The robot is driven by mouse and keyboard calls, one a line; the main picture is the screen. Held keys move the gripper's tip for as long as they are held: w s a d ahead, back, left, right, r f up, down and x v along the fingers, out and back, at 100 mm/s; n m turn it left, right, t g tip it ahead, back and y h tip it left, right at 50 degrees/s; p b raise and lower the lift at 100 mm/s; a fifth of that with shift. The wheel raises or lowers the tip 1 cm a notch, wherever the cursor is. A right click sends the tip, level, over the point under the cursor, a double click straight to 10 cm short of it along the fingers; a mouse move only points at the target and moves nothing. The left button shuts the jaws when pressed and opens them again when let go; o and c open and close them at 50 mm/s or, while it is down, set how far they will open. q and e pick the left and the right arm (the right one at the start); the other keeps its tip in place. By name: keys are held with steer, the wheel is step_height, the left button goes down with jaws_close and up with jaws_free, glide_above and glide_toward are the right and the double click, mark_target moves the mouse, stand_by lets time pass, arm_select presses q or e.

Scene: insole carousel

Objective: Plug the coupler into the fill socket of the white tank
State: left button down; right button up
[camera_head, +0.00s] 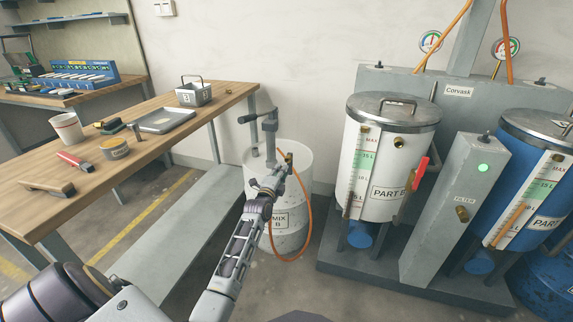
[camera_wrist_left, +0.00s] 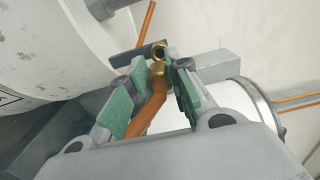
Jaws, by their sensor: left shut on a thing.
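The white tank (camera_head: 366,150), marked PART B, stands right of centre with a steel lid. Its brass fill socket (camera_head: 399,143) faces out near the top right of its wall. My left gripper (camera_head: 284,166) is in front of the white drum, left of the tank and apart from it. It is shut on the brass coupler (camera_head: 289,158) at the end of an orange hose. In the left wrist view the coupler (camera_wrist_left: 158,69) shows between the green finger pads, its brass end pointing away from the palm. My right gripper is out of view.
The white MIX B drum (camera_head: 291,232) with a hand pump (camera_head: 269,126) stands behind my left arm; the orange hose (camera_head: 309,226) loops beside it. A red lever (camera_head: 417,172) juts beside the fill socket. A grey post (camera_head: 452,205) and blue tank (camera_head: 535,185) stand right.

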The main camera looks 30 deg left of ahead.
arm_select(q)
steer(key=shift+p, duration=0.4)
stand_by(0.3)
steer(key=shift+r+p, duration=3.55)
steer(key=shift+p, duration=0.2)
